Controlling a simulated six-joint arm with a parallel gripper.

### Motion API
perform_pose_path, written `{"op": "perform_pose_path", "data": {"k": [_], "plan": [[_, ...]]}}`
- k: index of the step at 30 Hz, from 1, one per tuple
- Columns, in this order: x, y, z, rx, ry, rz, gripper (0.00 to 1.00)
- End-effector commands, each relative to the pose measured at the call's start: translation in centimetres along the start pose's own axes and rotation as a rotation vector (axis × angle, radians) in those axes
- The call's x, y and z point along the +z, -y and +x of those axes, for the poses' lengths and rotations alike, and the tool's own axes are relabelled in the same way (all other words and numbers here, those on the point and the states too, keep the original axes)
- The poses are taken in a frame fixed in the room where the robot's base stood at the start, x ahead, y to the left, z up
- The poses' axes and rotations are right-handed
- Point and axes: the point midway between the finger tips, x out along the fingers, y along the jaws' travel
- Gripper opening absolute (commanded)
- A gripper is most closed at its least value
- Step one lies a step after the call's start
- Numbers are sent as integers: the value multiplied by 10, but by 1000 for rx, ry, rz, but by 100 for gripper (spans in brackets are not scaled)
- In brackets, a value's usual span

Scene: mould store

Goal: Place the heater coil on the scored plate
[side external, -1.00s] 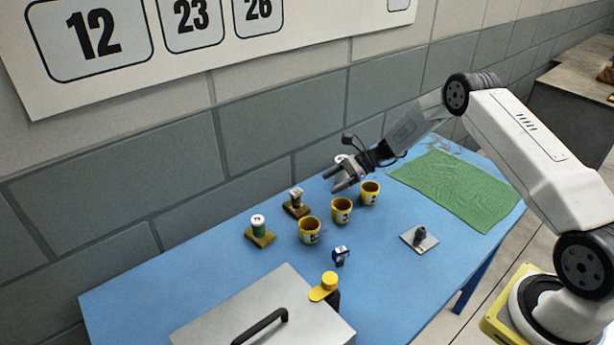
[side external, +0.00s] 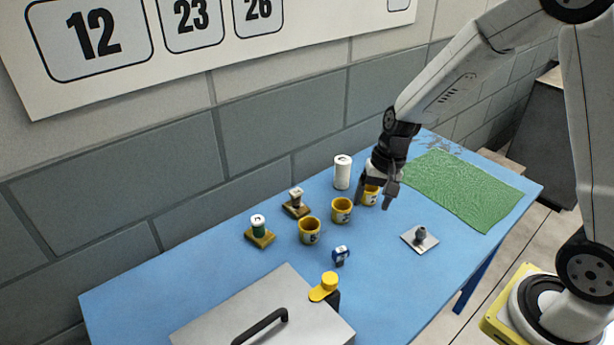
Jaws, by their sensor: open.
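My gripper (side external: 373,202) points down over the rightmost yellow cup (side external: 369,198), its fingers apart on either side of it in the picture; whether they touch it I cannot tell. The gripper hides part of that cup. A small grey square plate (side external: 409,238) lies on the blue table, with a dark knob-like piece (side external: 421,235) on it; this may be the scored plate, though no scoring can be made out. I cannot tell for sure which thing is the heater coil. A small blue and white piece (side external: 341,255) lies in front of the cups.
Two more yellow cups (side external: 342,210) (side external: 309,231) stand left of my gripper, and a white cylinder (side external: 342,172) behind. Small pieces stand on brown blocks (side external: 260,239) (side external: 296,208). A metal lid (side external: 235,310) and yellow-topped item (side external: 326,288) are in front. A green mat (side external: 465,190) lies right.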

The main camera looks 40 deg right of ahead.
Motion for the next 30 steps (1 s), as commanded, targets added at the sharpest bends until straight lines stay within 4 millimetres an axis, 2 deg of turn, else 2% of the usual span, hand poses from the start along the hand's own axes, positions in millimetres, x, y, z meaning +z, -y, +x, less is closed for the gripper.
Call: {"op": "perform_pose_path", "data": {"k": [6,13,19,30], "plan": [[40,-21,-20,84,-125,-327,77],[70,-38,-30,142,-221,-609,77],[80,-44,-32,160,-252,-710,77],[80,-44,-32,162,-253,-715,77]]}}
